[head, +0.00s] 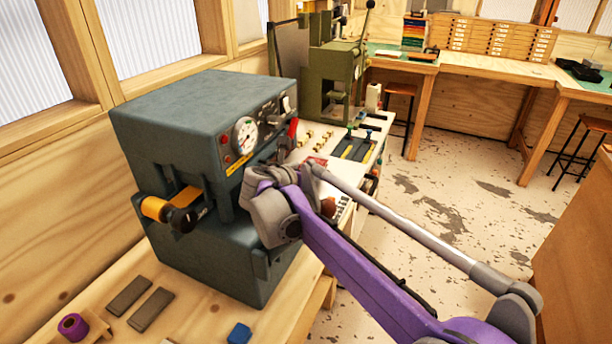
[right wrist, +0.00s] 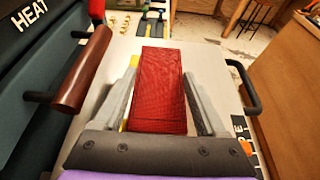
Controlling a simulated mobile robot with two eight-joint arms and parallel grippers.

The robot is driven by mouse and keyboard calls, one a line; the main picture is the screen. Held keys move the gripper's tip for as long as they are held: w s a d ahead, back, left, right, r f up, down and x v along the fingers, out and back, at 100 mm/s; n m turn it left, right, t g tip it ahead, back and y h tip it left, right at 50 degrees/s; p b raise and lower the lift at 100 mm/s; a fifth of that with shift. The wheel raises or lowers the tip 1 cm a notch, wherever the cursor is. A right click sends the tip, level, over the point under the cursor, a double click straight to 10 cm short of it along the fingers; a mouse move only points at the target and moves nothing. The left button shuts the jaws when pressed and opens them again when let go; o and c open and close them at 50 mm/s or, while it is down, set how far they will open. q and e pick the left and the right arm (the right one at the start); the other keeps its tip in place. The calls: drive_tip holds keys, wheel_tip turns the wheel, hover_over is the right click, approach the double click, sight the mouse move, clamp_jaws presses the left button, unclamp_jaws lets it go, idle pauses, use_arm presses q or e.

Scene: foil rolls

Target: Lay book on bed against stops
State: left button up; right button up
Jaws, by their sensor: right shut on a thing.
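A red book (right wrist: 158,98) with a fine-textured cover is between the fingers of my right gripper (right wrist: 161,72), which is shut on it. In the right wrist view it lies lengthwise away from the wrist, over a pale grey flat bed (right wrist: 215,68). I cannot tell whether it touches the bed. A bit of yellow shows beside the left finger; stops are not clearly made out. In the head view my right gripper is mostly hidden behind its wrist, in front of the dark grey press (head: 190,120). A small red patch (head: 316,161) shows past the wrist. My left gripper is out of view.
A brown handle bar (right wrist: 88,68) stands close left of the gripper and a black handle (right wrist: 248,88) is at the bed's right. The press has a gauge (head: 245,135) and an orange roll (head: 155,208). A green machine (head: 335,75) stands behind. Floor at right is clear.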

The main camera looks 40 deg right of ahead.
drive_tip(key=shift+f, duration=0.65)
drive_tip(key=shift+f, duration=0.1)
drive_tip(key=o, duration=1.3)
drive_tip(key=shift+o, duration=0.2)
drive_tip(key=v, duration=1.2)
drive_tip(key=shift+s, duration=0.1)
